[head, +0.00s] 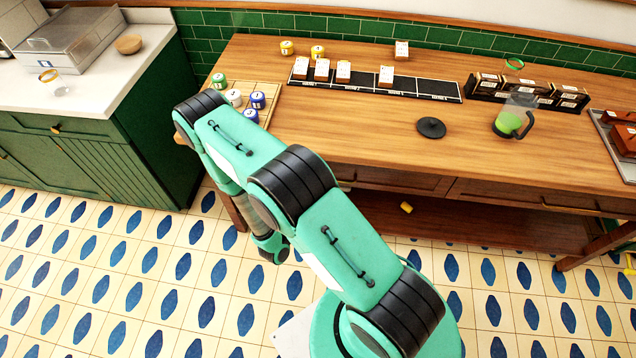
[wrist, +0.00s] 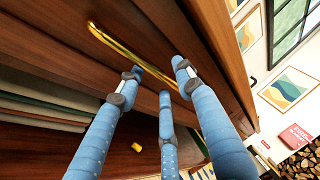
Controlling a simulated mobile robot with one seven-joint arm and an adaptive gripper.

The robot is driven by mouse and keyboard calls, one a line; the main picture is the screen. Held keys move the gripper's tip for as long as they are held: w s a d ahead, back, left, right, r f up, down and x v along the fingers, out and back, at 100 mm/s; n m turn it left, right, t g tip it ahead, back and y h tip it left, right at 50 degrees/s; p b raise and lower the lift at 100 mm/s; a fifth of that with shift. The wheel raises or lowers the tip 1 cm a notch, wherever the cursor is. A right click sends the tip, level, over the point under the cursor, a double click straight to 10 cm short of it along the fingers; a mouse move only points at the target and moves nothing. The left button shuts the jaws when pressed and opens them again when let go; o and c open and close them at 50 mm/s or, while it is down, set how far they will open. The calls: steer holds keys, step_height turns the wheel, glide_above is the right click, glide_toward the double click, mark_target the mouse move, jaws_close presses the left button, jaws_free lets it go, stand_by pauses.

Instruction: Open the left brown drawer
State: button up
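The left brown drawer (head: 400,181) is in the table's front, partly hidden behind my arm in the head view. In the wrist view its brown wooden front (wrist: 60,45) fills the upper left and looks closed. A long brass bar handle (wrist: 115,45) runs slanting across it. My gripper (wrist: 160,78) has three blue fingers spread apart, with their tips close to the handle. The handle passes behind the fingers; I cannot tell whether they touch it.
The right drawer (head: 520,194) has its own handle (head: 570,208). A small yellow object (head: 406,207) lies on the lower shelf. The tabletop holds a black strip (head: 420,90), a dark disc (head: 431,127) and a jug (head: 512,119). A green cabinet (head: 95,160) stands left; tiled floor lies between.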

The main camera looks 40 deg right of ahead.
jaws_close()
steer(key=s+a+p, duration=0.3)
steer(key=s+a, duration=2.2)
steer(key=shift+s+a, duration=0.3)
steer(key=shift+a, duration=0.1)
stand_by(0.4)
jaws_free()
steer(key=shift+a, duration=0.1)
steer(key=v, duration=1.1)
steer(key=shift+s+a, duration=0.25)
steer(key=shift+a, duration=0.05)
